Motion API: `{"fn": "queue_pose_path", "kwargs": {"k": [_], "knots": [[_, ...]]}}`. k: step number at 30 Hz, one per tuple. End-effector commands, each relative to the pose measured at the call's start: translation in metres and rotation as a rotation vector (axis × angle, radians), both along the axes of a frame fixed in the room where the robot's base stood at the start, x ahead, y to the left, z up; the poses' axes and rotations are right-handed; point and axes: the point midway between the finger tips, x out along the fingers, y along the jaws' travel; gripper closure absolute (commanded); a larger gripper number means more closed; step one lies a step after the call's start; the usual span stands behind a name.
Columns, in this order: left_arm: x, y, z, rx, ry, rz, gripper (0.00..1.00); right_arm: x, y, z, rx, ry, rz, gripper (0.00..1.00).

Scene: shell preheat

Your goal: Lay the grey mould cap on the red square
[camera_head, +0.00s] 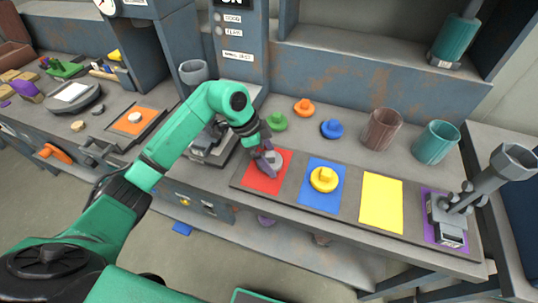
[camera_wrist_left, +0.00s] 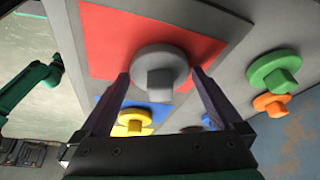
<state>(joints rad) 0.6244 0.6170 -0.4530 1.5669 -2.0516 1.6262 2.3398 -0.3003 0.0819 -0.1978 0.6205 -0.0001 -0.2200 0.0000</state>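The grey mould cap (camera_head: 271,160), a round disc with a block-shaped knob, is at the red square (camera_head: 262,184). In the left wrist view the grey cap (camera_wrist_left: 160,73) appears to lie flat on the red square (camera_wrist_left: 106,50), near its edge. My left gripper (camera_head: 267,158) is down over the cap. In the left wrist view the fingers of my left gripper (camera_wrist_left: 161,75) are apart, one on each side of the cap, with gaps beside the knob. In the head view the gripper partly hides the cap. My right gripper is not in view.
A yellow cap (camera_head: 323,179) lies on the blue square (camera_head: 318,200). The yellow square (camera_head: 381,203) is bare. A grey funnel-shaped piece (camera_head: 486,188) stands at the purple square. Green (camera_head: 277,122), orange (camera_head: 304,107) and blue (camera_head: 332,129) caps lie behind. Brown (camera_head: 382,130) and teal (camera_head: 436,143) cups stand right.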

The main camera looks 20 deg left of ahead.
Motion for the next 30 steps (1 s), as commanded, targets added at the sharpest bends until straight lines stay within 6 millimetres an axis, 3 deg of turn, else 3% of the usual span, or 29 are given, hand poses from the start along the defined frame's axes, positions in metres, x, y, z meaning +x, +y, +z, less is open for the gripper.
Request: {"fn": "queue_pose_path", "kwargs": {"k": [8,21,30], "knots": [[0.0,0.002,0.008,0.001,-0.003,0.001,0.0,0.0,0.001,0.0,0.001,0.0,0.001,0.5],[-0.013,0.04,0.104,0.001,-0.003,0.0,0.0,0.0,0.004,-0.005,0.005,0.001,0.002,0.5],[-0.015,0.044,0.114,0.0,0.001,0.0,0.0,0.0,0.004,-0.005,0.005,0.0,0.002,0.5]]}}
